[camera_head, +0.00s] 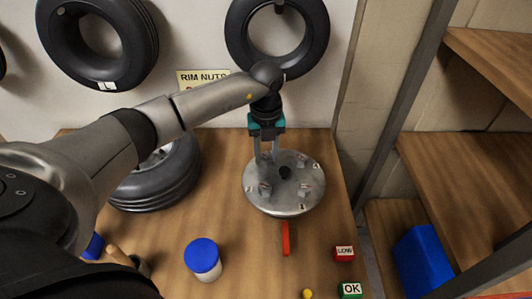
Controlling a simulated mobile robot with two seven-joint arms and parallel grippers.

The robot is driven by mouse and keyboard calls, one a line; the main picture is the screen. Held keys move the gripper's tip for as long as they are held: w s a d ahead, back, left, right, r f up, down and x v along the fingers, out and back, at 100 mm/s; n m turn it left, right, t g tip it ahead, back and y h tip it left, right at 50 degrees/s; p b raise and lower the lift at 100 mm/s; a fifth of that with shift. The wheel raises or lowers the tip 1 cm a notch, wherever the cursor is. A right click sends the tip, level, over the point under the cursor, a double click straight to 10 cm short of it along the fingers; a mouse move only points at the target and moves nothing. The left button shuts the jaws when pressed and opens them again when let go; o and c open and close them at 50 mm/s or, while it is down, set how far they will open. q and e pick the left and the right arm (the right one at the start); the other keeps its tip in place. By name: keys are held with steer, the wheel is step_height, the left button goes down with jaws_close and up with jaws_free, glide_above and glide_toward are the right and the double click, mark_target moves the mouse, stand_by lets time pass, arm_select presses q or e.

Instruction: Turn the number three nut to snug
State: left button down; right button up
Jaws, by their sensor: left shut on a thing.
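A round grey metal rim (300,201) lies flat on the wooden bench, with a dark hub in its middle. Several small nuts with tiny number labels stand around the hub; the numbers are too small for me to read surely. My left gripper (265,182) points down over the left part of the rim, shut on a small nut there. The fingers largely hide this nut, and I cannot tell its number. My right gripper is not in view.
An orange-red bar (285,238) lies just in front of the rim. A blue-lidded white jar (203,260), a red block (344,254) and a green OK block (350,290) stand nearer. A tyre (160,185) lies behind my left arm. Shelves (470,180) rise at right.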

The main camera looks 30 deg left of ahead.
arm_select(q)
steer(key=shift+m, duration=0.3)
steer(key=m+b, duration=0.1)
steer(key=m, duration=0.5)
steer(key=m+b, duration=0.2)
steer(key=m, duration=0.4)
steer(key=shift+m, duration=0.3)
steer(key=m+b, duration=0.1)
steer(key=m, duration=0.5)
steer(key=m+b, duration=0.2)
steer(key=m, duration=0.4)
steer(key=shift+r+m, duration=0.1)
steer(key=shift+m, duration=0.2)
steer(key=c, duration=0.5)
jaws_free()
